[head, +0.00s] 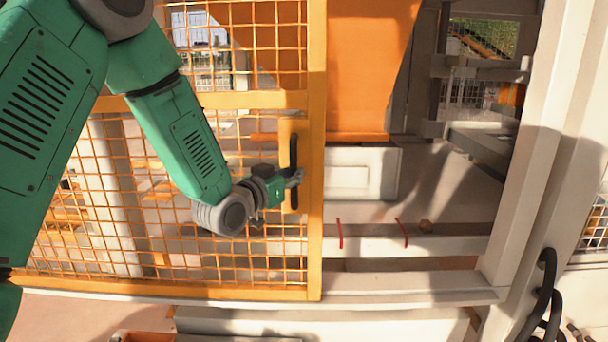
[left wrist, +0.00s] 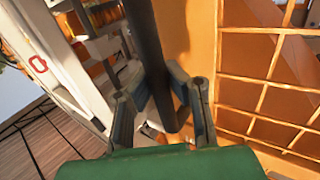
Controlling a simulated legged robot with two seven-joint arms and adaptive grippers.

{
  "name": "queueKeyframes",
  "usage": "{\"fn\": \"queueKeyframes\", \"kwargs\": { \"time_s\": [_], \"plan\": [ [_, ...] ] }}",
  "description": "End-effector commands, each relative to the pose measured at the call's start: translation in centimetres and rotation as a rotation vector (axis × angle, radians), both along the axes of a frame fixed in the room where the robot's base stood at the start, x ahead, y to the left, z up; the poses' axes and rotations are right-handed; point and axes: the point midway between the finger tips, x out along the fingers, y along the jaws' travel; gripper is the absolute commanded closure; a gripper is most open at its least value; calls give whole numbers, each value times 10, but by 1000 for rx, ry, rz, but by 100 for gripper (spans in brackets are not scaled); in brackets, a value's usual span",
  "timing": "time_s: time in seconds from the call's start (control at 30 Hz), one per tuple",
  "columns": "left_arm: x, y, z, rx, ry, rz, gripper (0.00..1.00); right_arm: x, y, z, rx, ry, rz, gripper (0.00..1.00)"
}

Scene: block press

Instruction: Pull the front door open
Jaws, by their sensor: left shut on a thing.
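The front door (head: 316,215) is an orange frame with wire mesh, on the left half of the head view. A black vertical bar handle (head: 293,152) is fixed on its right edge post. My left gripper (head: 297,178) is shut on the handle near its middle. In the left wrist view the dark handle bar (left wrist: 148,45) runs between the two fingers of my left gripper (left wrist: 167,95). To the right of the door the doorway is open, and the inside of the machine shows. My right gripper is not in view.
A white frame post (head: 545,150) bounds the opening on the right, with black cables (head: 545,295) at its foot. A white sill (head: 410,285) runs below the opening. Inside are a pale box (head: 362,172), an orange panel (head: 365,70) and two red marks on a ledge.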

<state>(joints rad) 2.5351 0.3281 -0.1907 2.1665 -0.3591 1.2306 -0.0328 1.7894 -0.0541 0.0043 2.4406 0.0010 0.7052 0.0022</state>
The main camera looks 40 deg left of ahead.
Motion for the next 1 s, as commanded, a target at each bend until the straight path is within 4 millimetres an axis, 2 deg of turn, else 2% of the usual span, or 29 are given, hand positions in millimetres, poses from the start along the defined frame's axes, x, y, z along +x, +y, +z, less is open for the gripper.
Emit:
{"fn": "queueKeyframes", "kwargs": {
  "time_s": [0.2,0.23,0.3,0.7,0.87,1.0],
  "plan": [
    [0,-1,-3,-3,7,0,100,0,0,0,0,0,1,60],
    [1,-1,-3,-2,7,0,85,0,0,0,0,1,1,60],
    [1,-2,-3,-1,6,0,64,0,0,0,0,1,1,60],
    [-4,-1,-1,-2,1,0,64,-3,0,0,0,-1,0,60],
    [-30,-1,-1,-3,3,0,64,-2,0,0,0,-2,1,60],
    [-61,-2,-1,-4,4,0,64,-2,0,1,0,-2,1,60]
  ]
}}
